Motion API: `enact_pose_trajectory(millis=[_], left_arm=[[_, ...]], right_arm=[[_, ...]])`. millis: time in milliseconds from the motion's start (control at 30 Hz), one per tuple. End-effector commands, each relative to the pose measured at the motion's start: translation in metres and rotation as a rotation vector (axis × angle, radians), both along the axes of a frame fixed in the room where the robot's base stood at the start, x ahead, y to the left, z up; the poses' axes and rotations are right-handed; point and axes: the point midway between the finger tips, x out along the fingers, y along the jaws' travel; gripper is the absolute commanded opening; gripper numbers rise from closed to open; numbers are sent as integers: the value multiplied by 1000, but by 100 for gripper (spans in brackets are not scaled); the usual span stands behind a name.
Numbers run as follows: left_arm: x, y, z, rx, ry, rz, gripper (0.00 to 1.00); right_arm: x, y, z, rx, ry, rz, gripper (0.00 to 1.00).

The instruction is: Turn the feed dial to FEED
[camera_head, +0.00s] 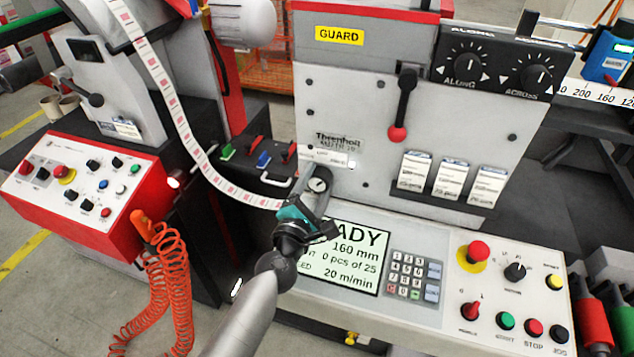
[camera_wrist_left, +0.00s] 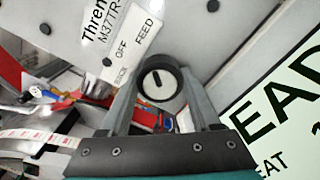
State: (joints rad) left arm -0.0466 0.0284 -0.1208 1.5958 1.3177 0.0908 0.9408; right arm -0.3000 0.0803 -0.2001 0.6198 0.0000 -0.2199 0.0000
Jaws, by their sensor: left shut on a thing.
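The feed dial (camera_head: 319,184) is a small round knob on the machine front, left of the display. In the left wrist view the dial (camera_wrist_left: 161,86) has a pale face, a dark rim and a dark pointer mark leaning up and slightly left. Its white label plate (camera_wrist_left: 122,58) reads OFF and FEED, with a smaller word too small to read surely. The mark points to the label side; I cannot tell exactly which word it meets. My left gripper (camera_head: 316,190) is at the dial, its two fingers on either side, shut on it. My right gripper is out of view.
The display (camera_head: 345,257) and keypad (camera_head: 413,275) lie right of my left gripper. The printed label web (camera_head: 190,130) runs down close to the dial's left. A red-knobbed lever (camera_head: 398,132) hangs above right. A coiled orange hose (camera_head: 165,270) hangs at lower left.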

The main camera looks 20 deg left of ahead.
Motion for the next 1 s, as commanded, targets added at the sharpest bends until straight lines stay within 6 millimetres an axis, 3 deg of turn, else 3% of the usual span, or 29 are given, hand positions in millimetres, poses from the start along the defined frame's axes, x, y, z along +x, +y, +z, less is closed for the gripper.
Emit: enact_pose_trajectory(millis=[267,300,533,833,1000], left_arm=[[0,0,0,9,0,-1,8],[0,0,0,9,0,-1,66],[0,0,0,6,1,-1,92],[-1,0,0,4,0,0,94],[-14,1,-1,3,2,0,94]], right_arm=[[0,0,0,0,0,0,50],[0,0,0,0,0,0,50],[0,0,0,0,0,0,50],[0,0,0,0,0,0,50],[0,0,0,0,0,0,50]])
